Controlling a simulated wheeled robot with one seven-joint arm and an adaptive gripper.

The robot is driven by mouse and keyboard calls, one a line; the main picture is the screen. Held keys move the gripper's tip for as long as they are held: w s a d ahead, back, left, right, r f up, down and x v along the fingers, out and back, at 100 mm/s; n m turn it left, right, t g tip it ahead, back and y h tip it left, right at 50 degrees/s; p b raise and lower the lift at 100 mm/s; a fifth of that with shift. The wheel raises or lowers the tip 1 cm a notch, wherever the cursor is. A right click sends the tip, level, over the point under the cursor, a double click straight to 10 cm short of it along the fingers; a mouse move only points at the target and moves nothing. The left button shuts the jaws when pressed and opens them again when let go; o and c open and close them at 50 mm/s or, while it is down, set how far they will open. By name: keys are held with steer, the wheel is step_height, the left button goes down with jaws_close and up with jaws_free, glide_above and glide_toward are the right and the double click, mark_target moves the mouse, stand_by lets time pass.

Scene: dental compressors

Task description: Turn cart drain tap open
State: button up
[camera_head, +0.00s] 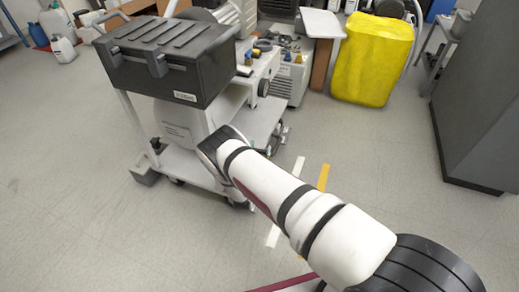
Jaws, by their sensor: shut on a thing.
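The cart (192,165) stands left of centre, a white wheeled frame with lower shelves and a large black box on top. My white arm reaches from the lower right up to the cart, and its dark wrist end (222,141) overlaps the cart's near right side. My gripper's fingers cannot be made out; the wrist and forearm hide that spot. Small metal fittings (284,130) show at the cart's right edge, just beyond my forearm. I cannot tell whether one of them is the drain tap, or how the tap is turned.
The black box (180,60) overhangs the cart's front. A compressor unit (290,75) stands behind the cart. A yellow covered block (372,60) is at the back right, and a dark grey cabinet (480,110) stands at the right.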

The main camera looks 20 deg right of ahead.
steer(key=n+t+y+p, duration=0.1)
steer(key=n+y, duration=0.1)
steer(key=y, duration=0.1)
steer(key=n+t+y, duration=0.1)
steer(key=n+y, duration=0.1)
steer(key=y, duration=0.1)
steer(key=shift+s+d+y+p, duration=0.1)
steer(key=shift+y+p, duration=0.2)
steer(key=shift+p, duration=0.05)
steer(key=n+y, duration=0.4)
steer(key=y, duration=0.1)
steer(key=shift+y, duration=0.4)
steer(key=n+g+y, duration=0.2)
steer(key=n+y, duration=0.1)
steer(key=y, duration=0.2)
steer(key=shift+n, duration=0.4)
steer(key=shift+n+g+y+b, duration=1.3)
steer(key=shift+n+g+y, duration=1)
steer(key=shift+g+y, duration=0.3)
steer(key=shift+y, duration=0.3)
steer(key=o, duration=1.2)
steer(key=v, duration=1.1)
steer(key=shift+s+d+r, duration=0.1)
steer(key=shift+s+d, duration=0.1)
steer(key=shift+d, duration=0.15)
